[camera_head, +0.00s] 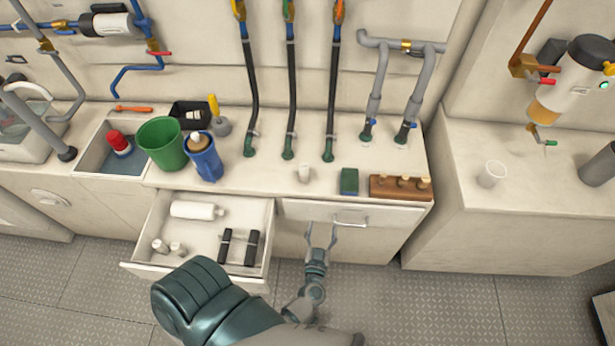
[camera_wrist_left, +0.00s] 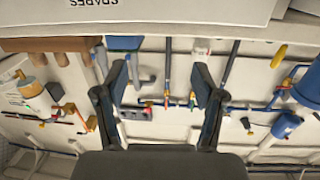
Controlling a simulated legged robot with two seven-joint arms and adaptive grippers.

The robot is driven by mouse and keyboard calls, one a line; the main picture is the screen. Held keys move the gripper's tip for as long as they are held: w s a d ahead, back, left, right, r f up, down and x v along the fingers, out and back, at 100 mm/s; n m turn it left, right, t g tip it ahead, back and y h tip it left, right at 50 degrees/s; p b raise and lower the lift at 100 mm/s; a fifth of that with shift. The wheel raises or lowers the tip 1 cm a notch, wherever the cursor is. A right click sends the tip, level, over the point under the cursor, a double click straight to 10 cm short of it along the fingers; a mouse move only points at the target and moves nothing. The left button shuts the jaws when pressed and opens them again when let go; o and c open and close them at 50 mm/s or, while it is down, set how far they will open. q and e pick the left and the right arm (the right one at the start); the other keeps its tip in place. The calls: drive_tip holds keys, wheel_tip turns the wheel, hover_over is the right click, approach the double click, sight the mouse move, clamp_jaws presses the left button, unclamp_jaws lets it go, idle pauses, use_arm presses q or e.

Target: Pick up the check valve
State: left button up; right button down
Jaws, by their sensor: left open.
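I cannot pick out the check valve for certain in either view. A small pale piece (camera_head: 304,173) stands on the counter, and two small whitish fittings (camera_head: 169,247) stand in the open drawer (camera_head: 140,268); I cannot tell what they are. My left gripper (camera_head: 321,234) is open and empty, just in front of the closed drawer with a bar handle (camera_head: 350,220). In the left wrist view its two fingers (camera_wrist_left: 160,85) are spread with nothing between them. An upside-down SPARES label (camera_wrist_left: 95,3) shows at the top there. My right gripper is not in view.
The open drawer also holds a white bottle (camera_head: 195,210) and two dark pieces (camera_head: 238,247). On the counter stand a green bucket (camera_head: 160,144), a blue container (camera_head: 205,160), a green block (camera_head: 349,181) and a brown rack (camera_head: 398,188). Hoses rise behind.

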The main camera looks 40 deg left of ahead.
sight(305, 177)
use_arm(q)
drive_tip(key=s+a+r+n+g+y, duration=0.1)
drive_tip(key=a+r+n+g+y, duration=0.15)
drive_tip(key=a+r, duration=0.25)
drive_tip(key=shift+n+t+y, duration=0.25)
drive_tip(key=shift+t+y, duration=0.2)
drive_tip(key=b+x, duration=0.1)
drive_tip(key=x, duration=1)
drive_tip(key=shift+a+f+b, duration=0.1)
drive_tip(key=shift+a+b, duration=0.05)
drive_tip(key=shift+b, duration=0.15)
drive_tip(key=shift+f+b+x, duration=0.1)
drive_tip(key=shift+b+x, duration=0.35)
drive_tip(key=shift+x, duration=0.95)
drive_tip(key=shift+f+b+x, duration=0.15)
drive_tip(key=shift+b+x, duration=0.25)
drive_tip(key=shift+x, duration=1)
drive_tip(key=shift+s, duration=0.1)
clamp_jaws()
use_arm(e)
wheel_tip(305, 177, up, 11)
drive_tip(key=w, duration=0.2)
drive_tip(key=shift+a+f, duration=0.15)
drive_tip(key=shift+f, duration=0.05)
use_arm(q)
drive_tip(key=shift+r, duration=0.15)
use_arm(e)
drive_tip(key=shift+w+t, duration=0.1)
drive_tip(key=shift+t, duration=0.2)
